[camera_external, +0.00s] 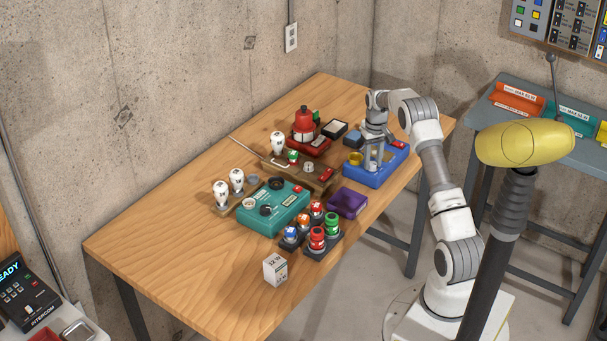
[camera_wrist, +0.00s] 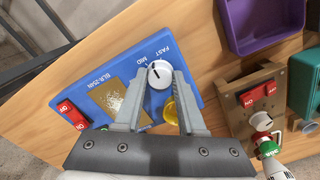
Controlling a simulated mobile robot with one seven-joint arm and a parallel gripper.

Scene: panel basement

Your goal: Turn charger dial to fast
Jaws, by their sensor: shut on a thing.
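The blue charger (camera_wrist: 195,72) lies on the wooden table and also shows in the external view (camera_external: 396,168), at the table's far right. Its top has the words FAST and MID beside a round white dial (camera_wrist: 159,74). A small dark mark shows on the dial; I cannot tell exactly which word it points at. My gripper (camera_wrist: 160,78) points down with its fingers on both sides of the dial, shut on it. In the external view my gripper (camera_external: 373,158) stands over the charger and hides the dial.
On the charger are a yellow round part (camera_wrist: 170,110), a brown plate (camera_wrist: 108,95) and a red switch (camera_wrist: 72,113). A purple tray (camera_external: 347,203), a wooden stand (camera_external: 327,180) and a teal box (camera_external: 270,222) stand to the left. The table's front left is clear.

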